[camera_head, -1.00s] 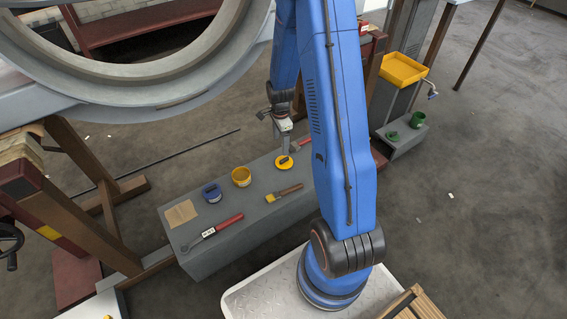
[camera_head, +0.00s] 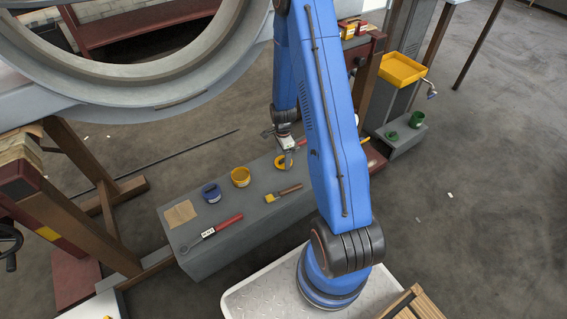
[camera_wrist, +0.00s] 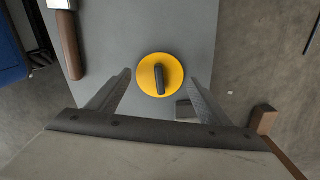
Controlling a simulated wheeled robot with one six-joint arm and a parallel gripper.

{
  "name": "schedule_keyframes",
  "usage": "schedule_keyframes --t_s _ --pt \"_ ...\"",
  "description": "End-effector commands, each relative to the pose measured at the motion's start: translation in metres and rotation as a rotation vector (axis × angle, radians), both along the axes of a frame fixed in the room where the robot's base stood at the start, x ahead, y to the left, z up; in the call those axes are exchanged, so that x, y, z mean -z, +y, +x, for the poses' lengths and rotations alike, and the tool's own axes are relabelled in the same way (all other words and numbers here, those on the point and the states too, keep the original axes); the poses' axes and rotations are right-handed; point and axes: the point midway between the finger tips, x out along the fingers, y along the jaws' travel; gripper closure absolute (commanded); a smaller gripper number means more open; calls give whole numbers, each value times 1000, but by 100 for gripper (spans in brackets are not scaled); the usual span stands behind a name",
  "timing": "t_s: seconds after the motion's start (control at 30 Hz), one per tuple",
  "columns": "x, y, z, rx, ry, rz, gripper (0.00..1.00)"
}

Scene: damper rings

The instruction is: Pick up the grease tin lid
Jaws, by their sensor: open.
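The yellow round lid (camera_wrist: 146,82) lies on the grey bench top with a dark upright bar handle (camera_wrist: 160,79) across its middle. In the head view the lid (camera_head: 279,162) is partly hidden by my gripper (camera_head: 288,160). In the wrist view my gripper (camera_wrist: 160,77) is open, with one finger on each side of the lid and nothing held. The handle lies between the fingertips; how high they are above it I cannot tell. An open yellow tin (camera_head: 240,177) stands left of the lid.
On the grey bench (camera_head: 240,245) are a blue tin (camera_head: 211,193), a brush (camera_head: 284,193), a red-handled tool (camera_head: 215,231) and a tan sheet (camera_head: 180,213). A green tin (camera_head: 417,119) and green lid (camera_head: 392,136) sit on a separate block at right.

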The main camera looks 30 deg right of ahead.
Motion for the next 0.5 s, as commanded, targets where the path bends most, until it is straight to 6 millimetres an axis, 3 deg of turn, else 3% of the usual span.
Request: schedule_keyframes --t_s 0.17,0.4,0.5 --pt "18 1 0 -1 1 0 28" --pt "20 1 0 -1 0 0 28" --pt "20 1 0 -1 0 0 50"
